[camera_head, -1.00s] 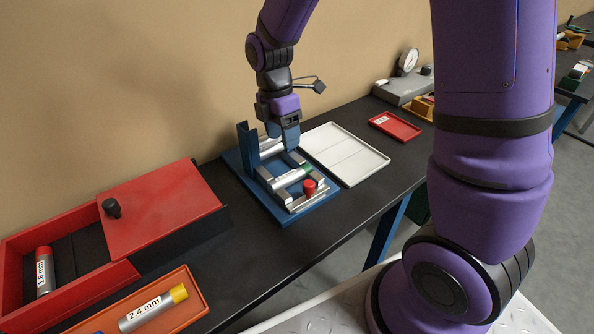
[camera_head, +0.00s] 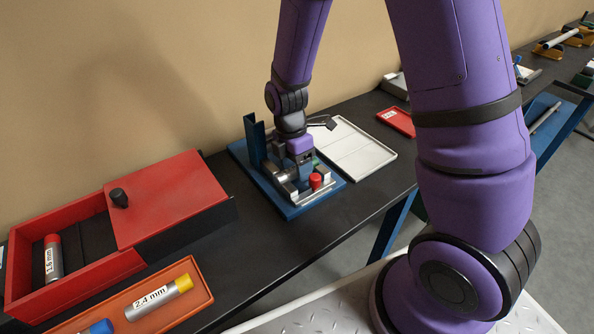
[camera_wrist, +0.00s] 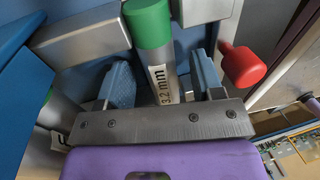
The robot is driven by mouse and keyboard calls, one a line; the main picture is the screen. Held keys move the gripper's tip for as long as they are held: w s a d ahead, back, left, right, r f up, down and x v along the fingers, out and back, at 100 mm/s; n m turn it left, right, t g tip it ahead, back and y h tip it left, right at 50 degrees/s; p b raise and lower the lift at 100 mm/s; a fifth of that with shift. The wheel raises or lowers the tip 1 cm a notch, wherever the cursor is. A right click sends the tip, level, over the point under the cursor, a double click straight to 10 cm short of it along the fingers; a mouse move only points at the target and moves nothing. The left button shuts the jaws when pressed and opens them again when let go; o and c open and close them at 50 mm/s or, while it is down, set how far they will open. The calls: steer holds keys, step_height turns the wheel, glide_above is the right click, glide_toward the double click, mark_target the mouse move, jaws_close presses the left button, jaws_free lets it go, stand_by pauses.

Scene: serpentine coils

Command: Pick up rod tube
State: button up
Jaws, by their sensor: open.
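A grey rod tube with a green cap (camera_wrist: 148,22) and a label reading 3.2 mm shows in the wrist view. In the head view only a bit of its green cap (camera_head: 316,164) shows beside my gripper. My gripper (camera_wrist: 163,80) is open, with one blue-padded finger on each side of the tube. I cannot tell whether either pad touches it. In the head view, my gripper is low over the blue fixture (camera_head: 300,211) and hides most of the tube.
A red knob (camera_head: 316,180) stands close to my gripper; it also shows in the wrist view (camera_wrist: 243,66). A white tray (camera_head: 372,165) lies to the right. At left are a red box (camera_head: 170,200) and an orange tray (camera_head: 205,292) holding a yellow-capped 2.4 mm tube (camera_head: 150,303).

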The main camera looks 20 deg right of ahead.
steer(key=shift+f, duration=0.1)
jaws_close()
steer(key=c, duration=1.1)
jaws_free()
